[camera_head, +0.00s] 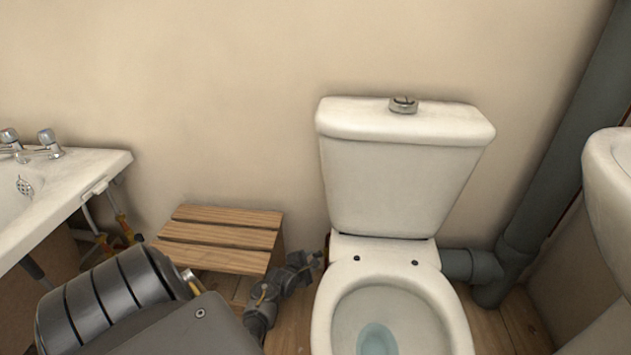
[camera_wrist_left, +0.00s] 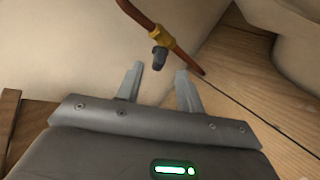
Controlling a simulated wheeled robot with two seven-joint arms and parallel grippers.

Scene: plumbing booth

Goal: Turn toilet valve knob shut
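The toilet valve shows in the left wrist view as a brass body (camera_wrist_left: 168,42) on a copper pipe (camera_wrist_left: 140,18). Its small dark knob (camera_wrist_left: 159,60) points toward my left gripper (camera_wrist_left: 160,72). The gripper's two fingers are open and apart, with the knob just ahead of the gap between their tips. I see no contact. In the head view my left gripper (camera_head: 312,262) is low beside the white toilet (camera_head: 397,185), left of the bowl. The valve is too small and covered there to make out clearly. My right gripper is not in view.
A wooden slatted stool (camera_head: 218,238) stands left of my gripper, close to my arm. A grey waste pipe (camera_head: 545,170) runs behind the toilet at right. Another white basin (camera_head: 612,190) is at the right edge.

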